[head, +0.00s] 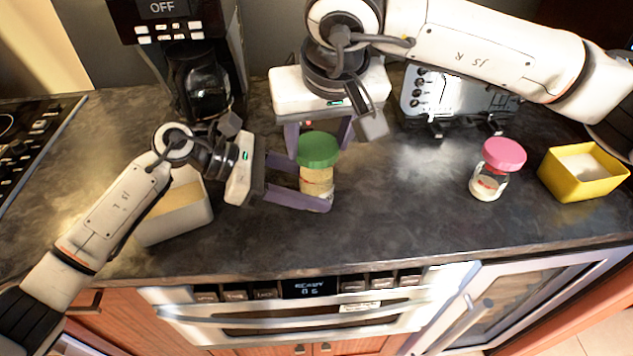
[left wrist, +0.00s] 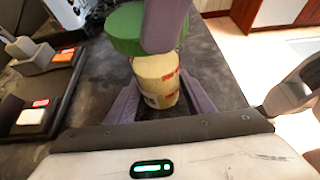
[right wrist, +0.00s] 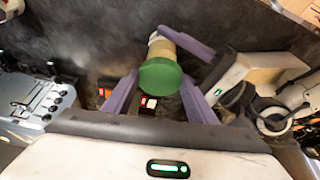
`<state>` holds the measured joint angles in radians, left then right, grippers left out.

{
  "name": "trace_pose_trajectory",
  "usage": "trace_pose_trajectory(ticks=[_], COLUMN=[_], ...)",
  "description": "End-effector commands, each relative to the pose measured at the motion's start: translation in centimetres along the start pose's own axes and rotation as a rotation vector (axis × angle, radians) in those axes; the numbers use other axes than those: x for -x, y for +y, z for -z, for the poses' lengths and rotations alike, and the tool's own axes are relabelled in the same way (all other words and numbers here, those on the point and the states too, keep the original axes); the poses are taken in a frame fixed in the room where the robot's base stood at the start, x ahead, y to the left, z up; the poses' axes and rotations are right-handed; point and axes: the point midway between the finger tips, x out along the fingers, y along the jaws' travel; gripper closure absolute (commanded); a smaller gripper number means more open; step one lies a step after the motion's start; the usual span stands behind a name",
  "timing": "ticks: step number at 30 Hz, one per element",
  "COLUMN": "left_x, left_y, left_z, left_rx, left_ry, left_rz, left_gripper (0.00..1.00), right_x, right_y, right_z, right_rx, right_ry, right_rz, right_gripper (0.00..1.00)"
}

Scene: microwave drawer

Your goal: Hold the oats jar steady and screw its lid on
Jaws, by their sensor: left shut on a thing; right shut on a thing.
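The oats jar (head: 316,184) stands upright on the dark counter, with pale contents and a red-marked label. It also shows in the left wrist view (left wrist: 158,82). My left gripper (head: 310,182) is shut on the jar's body from the left. The green lid (head: 318,147) is over the jar's mouth; it also shows in the right wrist view (right wrist: 160,77). My right gripper (head: 319,138) is shut on the lid from behind, one finger on each side. In the left wrist view a right finger hides part of the lid. I cannot tell whether the lid touches the rim.
A pink-lidded jar (head: 490,170) and a yellow bin (head: 583,173) stand to the right. A whitish bin (head: 176,226) is beside my left arm. A coffee maker (head: 195,80) and a toaster (head: 450,95) are at the back.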

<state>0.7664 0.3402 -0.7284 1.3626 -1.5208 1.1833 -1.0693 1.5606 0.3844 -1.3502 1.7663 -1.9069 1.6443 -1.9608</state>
Motion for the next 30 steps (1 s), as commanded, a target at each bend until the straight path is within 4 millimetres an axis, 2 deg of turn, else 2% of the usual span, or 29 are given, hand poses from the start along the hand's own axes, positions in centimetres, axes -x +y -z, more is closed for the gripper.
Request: trace_pose_trajectory(ticks=[30], left_x=[0.00], left_y=[0.00], left_z=[-0.01], left_rx=[0.000], left_ry=[0.000], left_rz=[0.000], left_gripper=[0.65], right_x=[-0.71], right_y=[0.01], right_z=[-0.28], right_rx=[0.000], right_ry=[0.000], right_rz=[0.000], right_gripper=[0.72])
